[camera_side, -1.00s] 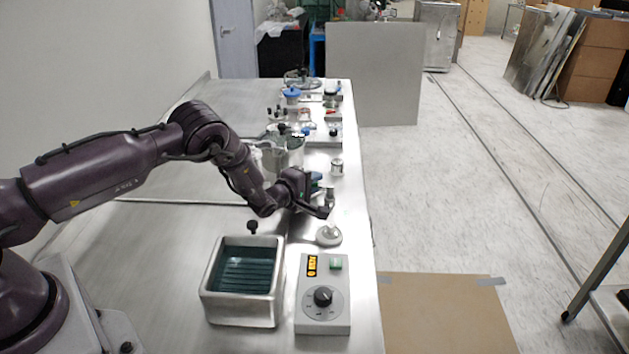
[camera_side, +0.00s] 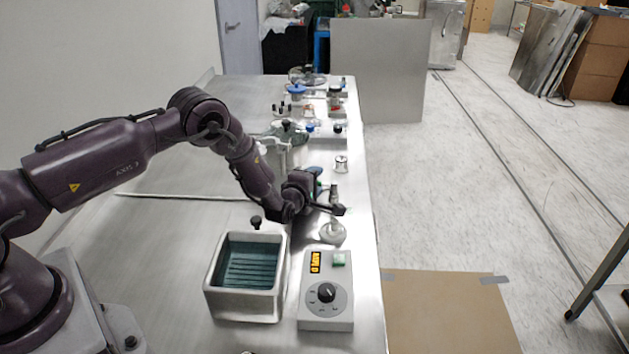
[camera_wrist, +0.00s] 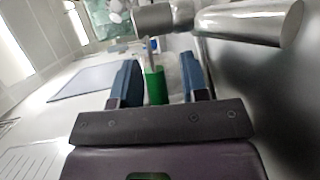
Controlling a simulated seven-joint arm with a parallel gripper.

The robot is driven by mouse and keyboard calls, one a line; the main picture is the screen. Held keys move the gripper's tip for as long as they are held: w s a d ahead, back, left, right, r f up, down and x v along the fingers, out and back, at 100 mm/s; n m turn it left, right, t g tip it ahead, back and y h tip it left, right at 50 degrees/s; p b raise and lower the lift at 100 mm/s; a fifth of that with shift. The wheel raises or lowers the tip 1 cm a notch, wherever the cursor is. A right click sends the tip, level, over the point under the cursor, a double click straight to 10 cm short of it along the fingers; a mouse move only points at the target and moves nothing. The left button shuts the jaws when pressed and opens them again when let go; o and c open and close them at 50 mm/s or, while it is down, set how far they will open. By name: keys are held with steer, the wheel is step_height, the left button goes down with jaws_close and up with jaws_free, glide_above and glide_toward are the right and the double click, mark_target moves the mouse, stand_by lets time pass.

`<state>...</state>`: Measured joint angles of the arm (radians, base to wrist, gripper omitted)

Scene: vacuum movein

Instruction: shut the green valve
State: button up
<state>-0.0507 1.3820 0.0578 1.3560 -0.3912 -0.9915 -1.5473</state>
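The green valve handle (camera_wrist: 155,86) shows in the wrist view as a short green grip on a thin metal stem, below a metal pipe fitting (camera_wrist: 250,22). My gripper (camera_wrist: 157,82) has its two blue-padded fingers on either side of the green handle. The fingers are apart, with a visible gap at the right finger; contact at the left finger cannot be told. In the side view my gripper (camera_side: 338,209) is low over the right edge of the bench, just above a pale round-based fitting (camera_side: 333,233). The green handle is hidden there.
A metal tank with a dark green inside (camera_side: 246,270) and a grey control box (camera_side: 325,300) with a black knob and green button stand in front. A small metal jar (camera_side: 341,163) and several fittings are farther back. The bench's left part is clear.

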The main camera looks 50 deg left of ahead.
steer(key=shift+s+d+r, duration=0.1)
steer(key=shift+s+d, duration=0.15)
steer(key=shift+s, duration=0.2)
steer(key=shift+r+v, duration=0.2)
steer(key=shift+v, duration=0.95)
step_height(320, 180, up, 4)
steer(key=shift+w+a+f, duration=0.15)
steer(key=shift+w+f, duration=0.05)
steer(key=o, duration=0.7)
step_height(320, 180, up, 3)
steer(key=shift+f, duration=0.25)
steer(key=shift+o, duration=0.2)
steer(key=shift+w+r, duration=0.1)
steer(key=shift+r, duration=0.4)
steer(key=c, duration=0.7)
steer(key=shift+c, duration=0.7)
